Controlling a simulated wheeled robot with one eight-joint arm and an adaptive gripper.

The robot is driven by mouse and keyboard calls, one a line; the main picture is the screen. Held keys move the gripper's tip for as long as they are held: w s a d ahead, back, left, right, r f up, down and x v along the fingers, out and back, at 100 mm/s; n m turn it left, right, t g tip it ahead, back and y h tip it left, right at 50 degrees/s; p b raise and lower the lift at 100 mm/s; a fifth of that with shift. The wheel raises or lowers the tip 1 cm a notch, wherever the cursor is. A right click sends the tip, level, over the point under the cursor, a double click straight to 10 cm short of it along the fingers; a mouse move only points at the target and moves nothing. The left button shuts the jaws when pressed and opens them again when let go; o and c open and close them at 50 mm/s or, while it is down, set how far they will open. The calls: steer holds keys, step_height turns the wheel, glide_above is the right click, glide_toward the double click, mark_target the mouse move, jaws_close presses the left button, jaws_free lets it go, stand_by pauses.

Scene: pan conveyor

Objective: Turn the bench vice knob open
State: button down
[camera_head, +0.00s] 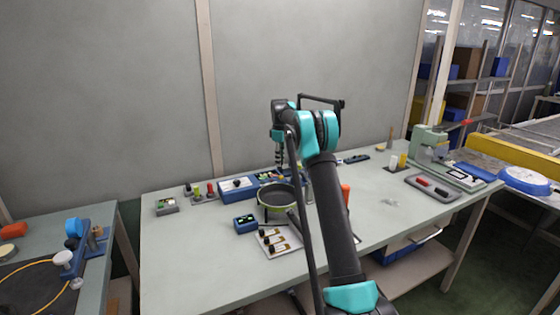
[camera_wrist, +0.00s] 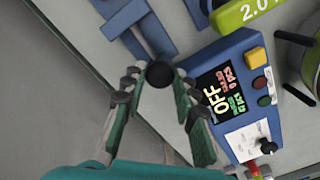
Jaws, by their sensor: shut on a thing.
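In the wrist view, the round black knob (camera_wrist: 159,73) sits between the two fingertips of my gripper (camera_wrist: 158,82). The fingers press on it from both sides and my gripper is shut on it. The blue vice body (camera_wrist: 140,30) lies just beyond the knob, against the pale bench. How far the vice jaws stand apart cannot be made out. In the head view, my arm reaches over the bench, and my gripper and the knob are hard to make out there.
A blue control box (camera_wrist: 236,95) with a display reading OFF stands close to my right finger. A dark pan with a green rim (camera_head: 275,194) stands on the bench (camera_head: 180,260). A grey tray (camera_head: 434,187) lies at the right. The bench's front left is clear.

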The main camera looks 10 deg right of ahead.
stand_by(0.3)
steer(key=c, duration=1.2)
jaws_free()
steer(key=shift+r, duration=0.1)
step_height(320, 180, up, 12)
steer(key=shift+f, duration=0.1)
